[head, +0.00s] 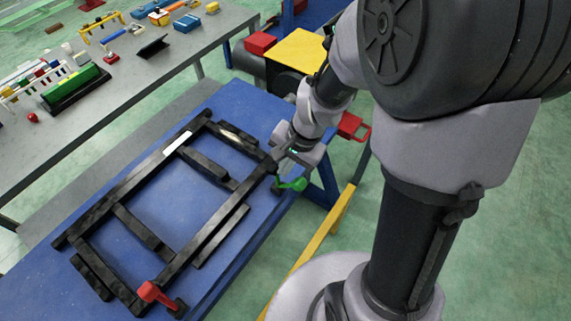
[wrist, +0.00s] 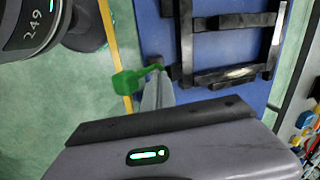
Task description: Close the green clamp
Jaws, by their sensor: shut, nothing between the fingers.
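The green clamp (head: 293,184) is at the right corner of the black chassis frame (head: 205,235), by the edge of the blue table. In the wrist view the green clamp (wrist: 128,81) has its wide handle out past the table edge, over the floor, and a thin arm reaching towards the frame. My gripper (head: 280,165) is low beside the clamp, partly hidden by my own wrist in the head view. In the wrist view my gripper (wrist: 158,73) is shut and empty, its tips close to the clamp's thin arm. I cannot tell whether they touch.
A red clamp (head: 151,292) is at the frame's near corner. The blue table (head: 236,100) carries the frame. A grey bench (head: 135,75) with tools and parts stands at the upper left. A yellow floor strip (head: 318,238) runs along the table's right side.

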